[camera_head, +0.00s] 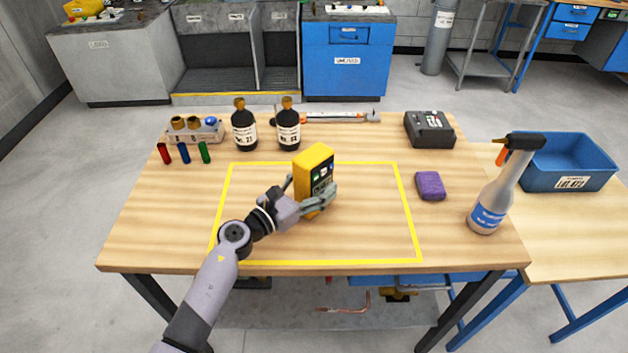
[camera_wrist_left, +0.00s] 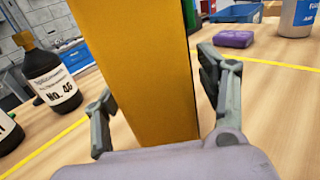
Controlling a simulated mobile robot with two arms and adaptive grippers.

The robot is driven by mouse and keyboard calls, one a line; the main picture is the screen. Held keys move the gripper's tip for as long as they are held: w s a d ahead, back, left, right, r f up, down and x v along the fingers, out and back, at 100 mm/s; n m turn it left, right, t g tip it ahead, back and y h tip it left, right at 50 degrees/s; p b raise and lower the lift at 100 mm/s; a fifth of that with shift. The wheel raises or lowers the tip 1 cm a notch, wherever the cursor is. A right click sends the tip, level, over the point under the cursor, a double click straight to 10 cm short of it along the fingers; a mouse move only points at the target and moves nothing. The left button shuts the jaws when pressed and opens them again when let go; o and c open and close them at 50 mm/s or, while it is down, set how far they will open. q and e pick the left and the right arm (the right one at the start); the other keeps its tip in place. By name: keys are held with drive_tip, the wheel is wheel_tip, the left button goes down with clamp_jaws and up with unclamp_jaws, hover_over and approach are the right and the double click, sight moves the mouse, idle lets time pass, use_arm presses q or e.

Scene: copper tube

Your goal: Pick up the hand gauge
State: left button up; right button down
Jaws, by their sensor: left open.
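The hand gauge (camera_head: 314,172) is a yellow upright box with a dark front panel. It stands inside the yellow taped rectangle on the wooden table. My left gripper (camera_head: 310,195) reaches in from the left with its fingers on either side of the gauge's lower part. In the left wrist view the gauge (camera_wrist_left: 140,75) rises as a tall yellow block between the two fingers (camera_wrist_left: 160,105). The fingers are open, with gaps visible on both sides of the gauge. The gauge's base is partly hidden by the gripper. My right gripper is not seen.
Dark bottles (camera_head: 288,125) and small coloured cylinders (camera_head: 184,152) stand at the back left. A black case (camera_head: 429,129), a purple sponge (camera_head: 430,186) and a spray bottle (camera_head: 492,200) are to the right. A blue bin (camera_head: 566,165) sits on the side table. The taped area around the gauge is clear.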

use_arm(q)
drive_tip(key=shift+a, duration=0.1)
drive_tip(key=shift+c, duration=0.7)
clamp_jaws()
